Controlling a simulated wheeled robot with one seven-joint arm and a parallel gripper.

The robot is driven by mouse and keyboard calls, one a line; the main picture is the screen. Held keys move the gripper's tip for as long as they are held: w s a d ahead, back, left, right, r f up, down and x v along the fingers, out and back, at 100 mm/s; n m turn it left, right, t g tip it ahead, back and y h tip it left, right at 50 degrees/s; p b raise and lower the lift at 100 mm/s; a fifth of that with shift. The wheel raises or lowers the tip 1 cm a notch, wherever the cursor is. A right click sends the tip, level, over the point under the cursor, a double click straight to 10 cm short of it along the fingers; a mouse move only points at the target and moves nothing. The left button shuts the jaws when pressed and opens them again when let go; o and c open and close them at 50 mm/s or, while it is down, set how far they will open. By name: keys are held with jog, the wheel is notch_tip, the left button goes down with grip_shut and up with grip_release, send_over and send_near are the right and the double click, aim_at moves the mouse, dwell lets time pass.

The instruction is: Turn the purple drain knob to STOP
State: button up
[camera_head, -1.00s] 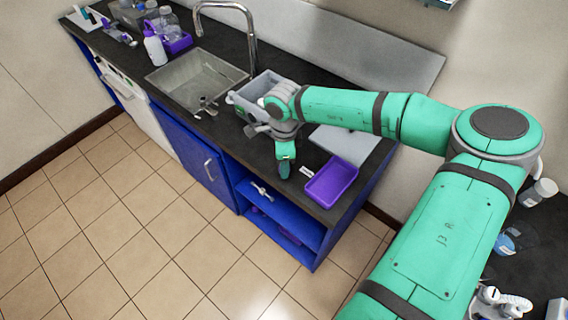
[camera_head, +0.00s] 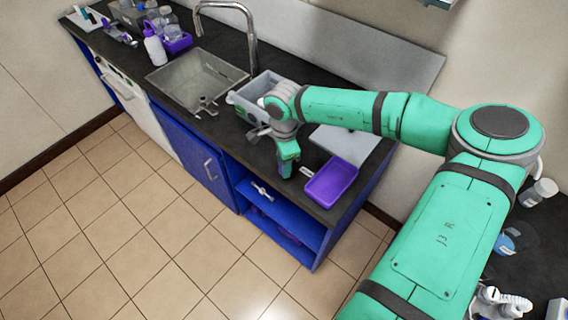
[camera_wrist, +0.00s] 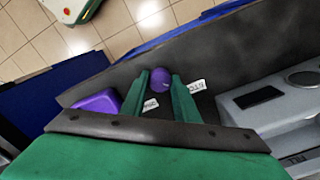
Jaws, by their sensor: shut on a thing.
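The purple drain knob (camera_wrist: 161,78) is round and shows between the two green fingers of my gripper (camera_wrist: 160,90) in the wrist view. My gripper is shut on it, one finger at each side. Two small white labels lie on the dark surface by the knob, a right one (camera_wrist: 197,86) and a nearer one (camera_wrist: 150,104); their lettering is too small to read surely. In the head view my gripper (camera_head: 288,168) points down at the counter's front edge and hides the knob. A white label (camera_head: 305,172) shows just right of it.
A purple tray (camera_head: 331,183) lies close to the right of my gripper. A grey bin (camera_head: 253,93) and a sink (camera_head: 193,80) with a tall tap are farther left on the dark counter. Blue open shelves (camera_head: 280,218) are below. A grey device (camera_wrist: 270,103) stands right in the wrist view.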

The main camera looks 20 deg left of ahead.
jog(key=o, duration=1.1)
jog(key=shift+c, duration=0.2)
jog(key=shift+r, duration=0.1)
notch_tip(320, 180, up, 11)
jog(key=shift+f, duration=0.2)
